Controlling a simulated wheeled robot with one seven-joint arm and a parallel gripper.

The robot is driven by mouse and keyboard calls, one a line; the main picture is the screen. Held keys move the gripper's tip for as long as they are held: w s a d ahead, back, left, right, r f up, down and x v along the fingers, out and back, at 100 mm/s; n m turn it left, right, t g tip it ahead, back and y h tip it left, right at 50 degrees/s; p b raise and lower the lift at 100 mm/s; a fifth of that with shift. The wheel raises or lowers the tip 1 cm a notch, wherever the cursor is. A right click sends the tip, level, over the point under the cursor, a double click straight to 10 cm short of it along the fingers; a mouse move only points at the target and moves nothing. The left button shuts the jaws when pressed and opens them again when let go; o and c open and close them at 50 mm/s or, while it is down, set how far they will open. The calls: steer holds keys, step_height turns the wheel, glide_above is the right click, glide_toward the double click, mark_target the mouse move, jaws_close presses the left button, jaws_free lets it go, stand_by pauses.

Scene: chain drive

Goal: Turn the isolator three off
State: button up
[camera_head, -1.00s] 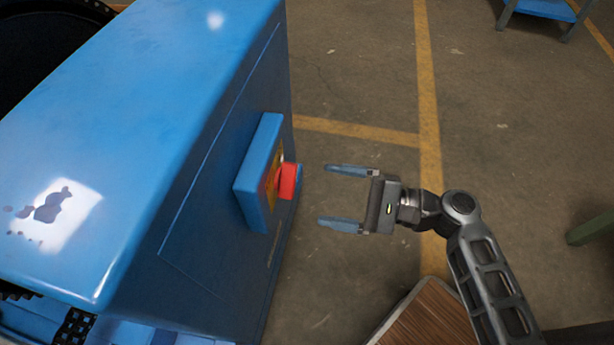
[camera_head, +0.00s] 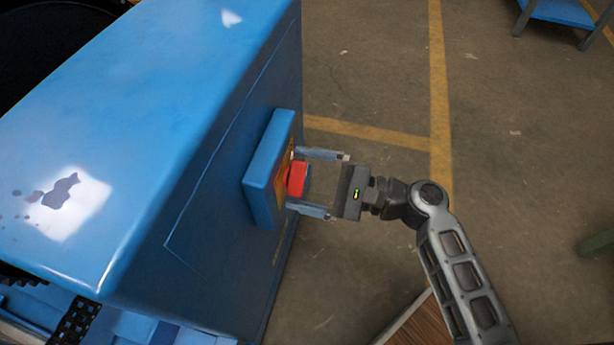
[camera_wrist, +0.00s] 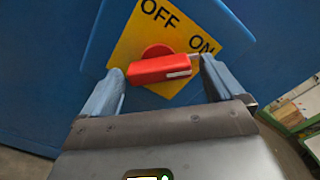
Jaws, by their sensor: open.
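The isolator is a blue box (camera_head: 262,165) on the side of a large blue machine housing. It carries a red rotary handle (camera_head: 297,178) on a yellow plate. In the wrist view the plate (camera_wrist: 150,40) reads OFF at the top and ON at the upper right. The red handle (camera_wrist: 160,69) lies nearly level there, its white-marked end at the right, below ON. My gripper (camera_head: 308,182) is open, with its fingers on either side of the handle. In the wrist view the fingers (camera_wrist: 160,85) flank the handle's two ends; whether they touch it I cannot tell.
The blue machine housing (camera_head: 130,110) fills the left side. The concrete floor (camera_head: 370,80) with yellow lines is clear to the right. A brown wooden surface (camera_head: 425,325) is at the bottom, and a blue table (camera_head: 560,10) is at the far upper right.

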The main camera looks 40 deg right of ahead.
steer(key=shift+c, duration=0.2)
steer(key=c, duration=0.9)
steer(key=shift+c, duration=0.2)
